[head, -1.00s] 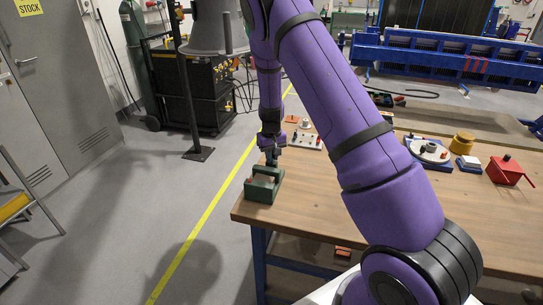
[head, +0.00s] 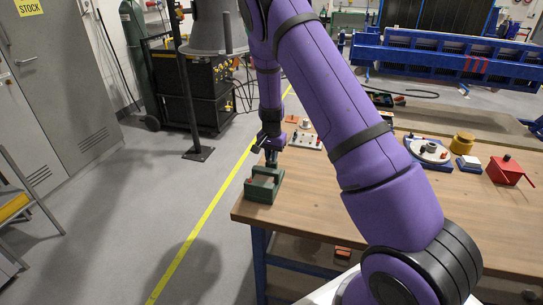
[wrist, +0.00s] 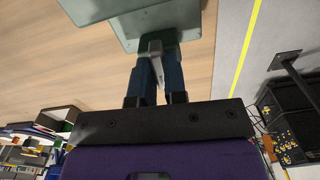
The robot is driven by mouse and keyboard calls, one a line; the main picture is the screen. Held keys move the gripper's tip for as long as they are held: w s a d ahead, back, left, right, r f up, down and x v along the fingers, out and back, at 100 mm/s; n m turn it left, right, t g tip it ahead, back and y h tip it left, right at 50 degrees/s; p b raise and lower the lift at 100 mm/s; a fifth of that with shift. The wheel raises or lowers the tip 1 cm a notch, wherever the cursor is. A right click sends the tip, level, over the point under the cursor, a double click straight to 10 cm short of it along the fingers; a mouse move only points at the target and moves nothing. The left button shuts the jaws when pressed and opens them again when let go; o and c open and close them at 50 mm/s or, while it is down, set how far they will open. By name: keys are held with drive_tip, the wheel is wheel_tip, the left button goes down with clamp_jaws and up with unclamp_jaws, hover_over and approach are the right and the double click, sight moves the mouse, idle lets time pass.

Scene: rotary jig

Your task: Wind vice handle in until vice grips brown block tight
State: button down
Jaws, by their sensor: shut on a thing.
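The green vice (head: 263,190) stands at the left edge of the wooden workbench. My gripper (head: 271,158) points down at the vice's far end. In the wrist view my gripper (wrist: 160,70) has its two dark fingers close on either side of a grey vice handle (wrist: 155,50), shut on it. The pale green vice body (wrist: 185,25) shows just beyond the fingertips. The brown block cannot be made out clearly in either view, and the vice's jaws are partly hidden.
A panel with small knobs (head: 306,140) lies behind the vice. A round dial jig (head: 430,153), a yellow cylinder (head: 462,143), a white-and-blue block (head: 469,164) and a red cranked box (head: 507,171) stand at the right of the workbench (head: 300,215). Open floor lies left of the bench.

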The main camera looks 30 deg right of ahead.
drive_tip(key=shift+m, duration=0.6)
drive_tip(key=c, duration=1.2)
unclamp_jaws()
drive_tip(key=shift+o, duration=0.2)
wheel_tip(320, 180, up, 11)
drive_tip(key=shift+f, duration=0.1)
